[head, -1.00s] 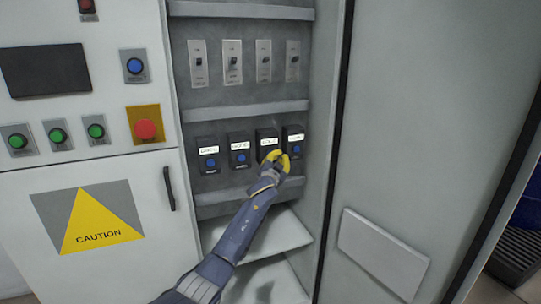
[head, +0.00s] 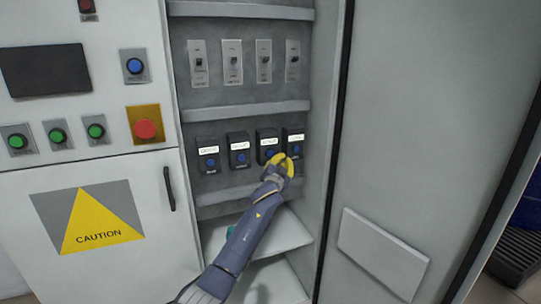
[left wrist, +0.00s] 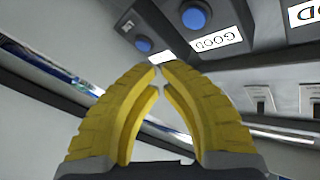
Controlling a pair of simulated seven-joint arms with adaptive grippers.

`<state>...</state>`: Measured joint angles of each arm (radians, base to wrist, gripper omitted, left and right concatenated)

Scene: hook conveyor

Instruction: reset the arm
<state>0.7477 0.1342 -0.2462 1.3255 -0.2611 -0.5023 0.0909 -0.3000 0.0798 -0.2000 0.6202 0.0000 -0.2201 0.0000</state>
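My left gripper (head: 281,160) is in front of the lower row of black modules in the open cabinet, by the two rightmost ones. In the left wrist view its yellow fingers (left wrist: 160,70) arch together with the tips almost meeting and nothing between them. The modules, such as the rightmost (head: 293,140) and its neighbour (head: 267,140), each have a white label and a blue button. The left wrist view shows blue buttons (left wrist: 194,18) beyond the fingertips and a label reading "GOOD" (left wrist: 215,42). I cannot tell whether the fingers touch a module. My right gripper is not in view.
A row of grey switches (head: 233,62) is above the modules. The cabinet door (head: 430,120) stands open at the right. The left panel carries a red button (head: 145,129), green buttons (head: 56,135), a dark screen (head: 44,71) and a door handle (head: 169,188).

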